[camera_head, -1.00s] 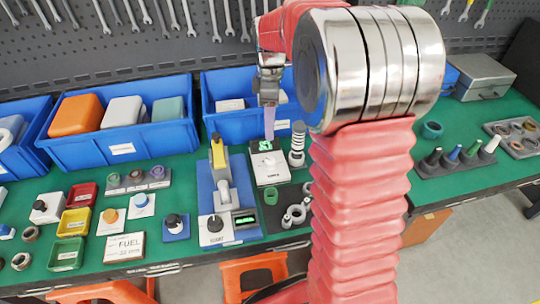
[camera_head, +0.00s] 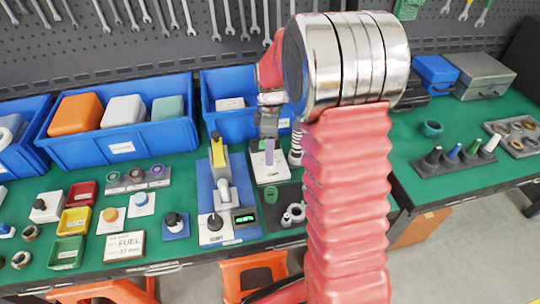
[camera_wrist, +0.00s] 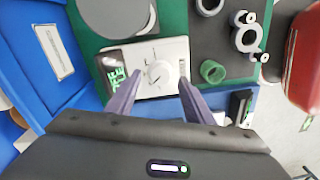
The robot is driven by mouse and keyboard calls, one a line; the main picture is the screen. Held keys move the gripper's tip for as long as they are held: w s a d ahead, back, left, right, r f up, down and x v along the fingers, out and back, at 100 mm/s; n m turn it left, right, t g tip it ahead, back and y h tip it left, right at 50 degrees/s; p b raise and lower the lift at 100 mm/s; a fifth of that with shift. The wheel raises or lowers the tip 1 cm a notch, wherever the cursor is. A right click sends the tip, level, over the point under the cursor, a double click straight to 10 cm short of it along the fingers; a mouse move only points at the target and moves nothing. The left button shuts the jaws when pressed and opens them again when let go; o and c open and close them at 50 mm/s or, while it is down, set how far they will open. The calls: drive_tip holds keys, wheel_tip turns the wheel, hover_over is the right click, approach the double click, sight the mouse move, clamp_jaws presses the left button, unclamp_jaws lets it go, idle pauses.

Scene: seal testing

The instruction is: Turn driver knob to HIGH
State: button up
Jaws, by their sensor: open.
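A white box (camera_wrist: 145,54) with a round white dial knob (camera_wrist: 158,72) lies below my gripper in the wrist view. The knob has a pointer mark, but its labels are too small to read. A dark display with green characters (camera_wrist: 114,72) is at the box's left end. My gripper (camera_wrist: 159,80) is open, with one purple finger on each side of the knob; I cannot tell if they touch it. In the head view my gripper (camera_head: 269,158) is over the same white box (camera_head: 272,177) and hides its knob and display.
A grey disc (camera_wrist: 115,12) stands close beside the box. A green ring (camera_wrist: 212,71) and grey rings (camera_wrist: 246,38) lie on the dark mat nearby. A blue-based press (camera_head: 219,190) stands left of the box, and a blue bin (camera_head: 225,121) behind it.

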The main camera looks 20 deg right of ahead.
drive_tip(key=shift+f, duration=1.4)
drive_tip(key=c, duration=1)
